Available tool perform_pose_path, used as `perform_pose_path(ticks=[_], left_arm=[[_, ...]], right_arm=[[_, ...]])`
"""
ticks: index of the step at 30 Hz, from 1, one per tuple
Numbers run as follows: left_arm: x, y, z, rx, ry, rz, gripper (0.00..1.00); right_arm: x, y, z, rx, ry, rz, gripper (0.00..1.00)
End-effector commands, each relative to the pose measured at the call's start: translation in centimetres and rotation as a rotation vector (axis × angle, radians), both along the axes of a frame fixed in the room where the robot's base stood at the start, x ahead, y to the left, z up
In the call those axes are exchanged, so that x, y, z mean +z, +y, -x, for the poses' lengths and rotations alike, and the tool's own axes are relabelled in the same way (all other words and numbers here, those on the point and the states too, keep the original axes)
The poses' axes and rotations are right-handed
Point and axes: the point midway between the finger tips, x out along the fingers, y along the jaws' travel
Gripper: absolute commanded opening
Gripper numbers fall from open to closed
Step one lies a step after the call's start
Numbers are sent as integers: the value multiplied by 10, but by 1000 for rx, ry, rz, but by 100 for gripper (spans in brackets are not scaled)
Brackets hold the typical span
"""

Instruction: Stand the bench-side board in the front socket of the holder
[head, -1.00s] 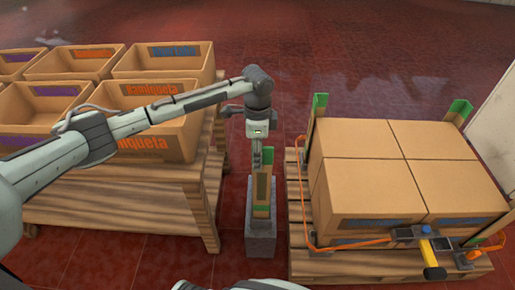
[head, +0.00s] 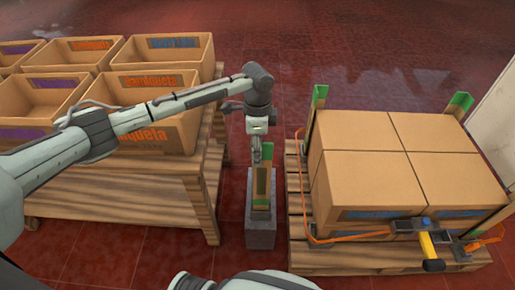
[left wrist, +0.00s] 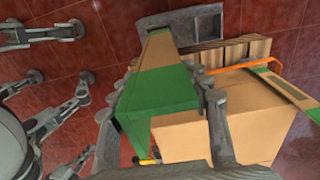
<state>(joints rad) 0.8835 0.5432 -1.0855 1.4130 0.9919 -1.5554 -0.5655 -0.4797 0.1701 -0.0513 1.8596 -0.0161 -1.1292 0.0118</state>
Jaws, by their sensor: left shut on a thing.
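The held board is tan with green ends. In the head view the board (head: 261,188) is upright at the grey holder (head: 260,238), between bench and pallet. My left gripper (head: 262,155) is shut on its upper end. In the left wrist view the gripper (left wrist: 170,95) grips the board by its green end (left wrist: 155,92), and the board runs away toward the holder (left wrist: 180,22). A dark socket opening shows to the right of the board's far end. The board's lower end is partly hidden, so I cannot tell how deep it sits. My right gripper is not in view.
The wooden bench (head: 120,190) with open cartons is on the left. A pallet (head: 345,260) on the right carries strapped cartons (head: 395,160), green-topped corner boards (head: 319,97) and a yellow-handled tool (head: 430,252). A narrow strip of red floor lies between.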

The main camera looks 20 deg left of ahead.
Motion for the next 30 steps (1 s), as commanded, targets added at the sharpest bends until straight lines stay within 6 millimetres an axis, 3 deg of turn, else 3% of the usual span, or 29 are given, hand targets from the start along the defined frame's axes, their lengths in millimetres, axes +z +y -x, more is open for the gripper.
perform_pose_path(ticks=[22,23,28,30], left_arm=[[-8,0,0,0,0,0,19],[-8,0,0,0,0,0,50],[-8,0,0,0,0,0,71],[-8,0,0,0,0,0,72]], right_arm=[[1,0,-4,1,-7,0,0],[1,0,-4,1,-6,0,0],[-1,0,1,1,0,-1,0],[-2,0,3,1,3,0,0]])
